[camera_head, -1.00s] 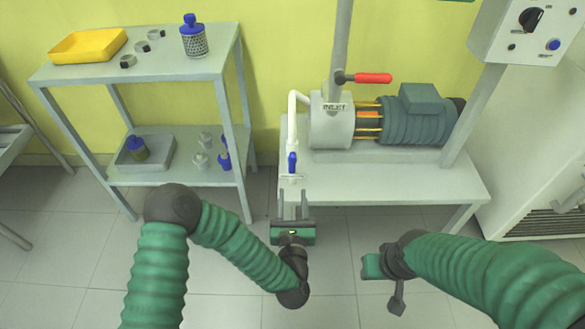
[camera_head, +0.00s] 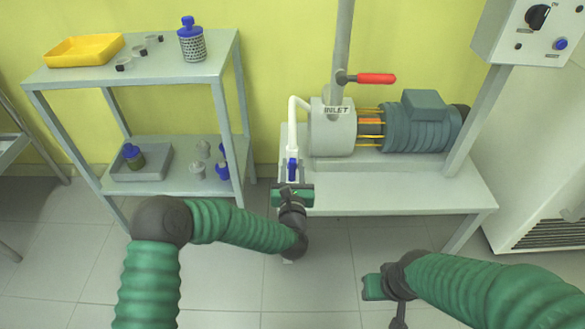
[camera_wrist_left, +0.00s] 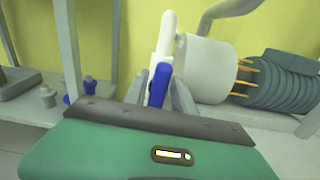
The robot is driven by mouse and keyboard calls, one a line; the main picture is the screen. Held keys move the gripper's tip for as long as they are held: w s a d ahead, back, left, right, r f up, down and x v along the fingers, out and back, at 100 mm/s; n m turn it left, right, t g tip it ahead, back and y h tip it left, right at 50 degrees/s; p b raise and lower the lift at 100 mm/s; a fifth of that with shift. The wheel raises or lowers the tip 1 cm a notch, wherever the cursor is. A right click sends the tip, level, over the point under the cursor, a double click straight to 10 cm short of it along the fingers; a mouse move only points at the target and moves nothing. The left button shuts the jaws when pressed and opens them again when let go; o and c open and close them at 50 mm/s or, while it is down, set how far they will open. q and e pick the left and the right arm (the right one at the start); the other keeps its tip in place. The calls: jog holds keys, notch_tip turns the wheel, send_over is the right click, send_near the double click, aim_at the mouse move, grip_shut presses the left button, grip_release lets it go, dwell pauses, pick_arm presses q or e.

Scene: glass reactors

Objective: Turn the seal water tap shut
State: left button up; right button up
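The seal water tap has a blue lever handle (camera_head: 292,169) on a white pipe (camera_head: 293,130) at the left side of the pump. The lever hangs in line with the pipe. In the left wrist view the blue handle (camera_wrist_left: 159,84) stands between the two grey fingers of my left gripper (camera_wrist_left: 160,88). In the head view my left gripper (camera_head: 293,172) reaches up to the handle, fingers on either side. The fingers look open, with a gap beside the handle; touch cannot be told. My right gripper (camera_head: 372,287) is low at the right, away from the tap, its fingers not clearly seen.
The pump (camera_head: 333,130) and its motor (camera_head: 420,125) sit on a grey bench (camera_head: 400,193). A red-handled valve (camera_head: 374,78) is above. A shelf (camera_head: 135,72) with bottles and a yellow tray (camera_head: 84,50) stands left. A control box (camera_head: 530,30) is at upper right.

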pick_arm(q)
grip_shut()
jog(key=shift+m, duration=0.3)
jog(key=m+p, duration=0.2)
jog(key=m, duration=0.1)
jog(key=shift+d, duration=0.2)
jog(key=m+p, duration=0.1)
jog(key=m, duration=0.1)
jog(key=m+p, duration=0.1)
jog(key=m, duration=0.2)
jog(key=shift+d+f, duration=0.1)
jog(key=shift+d, duration=0.1)
jog(key=shift+s+d+f+m+p, duration=0.15)
jog(key=shift+m+p, duration=0.45)
jog(key=shift+m, duration=0.9)
jog(key=shift+w+f+m+p, duration=0.1)
jog(key=shift+f+m+p, duration=0.3)
jog(key=shift+m, duration=1.1)
jog(key=shift+s+d+f+m+p, duration=0.1)
jog(key=shift+m+p, duration=0.65)
jog(key=shift+m, duration=0.75)
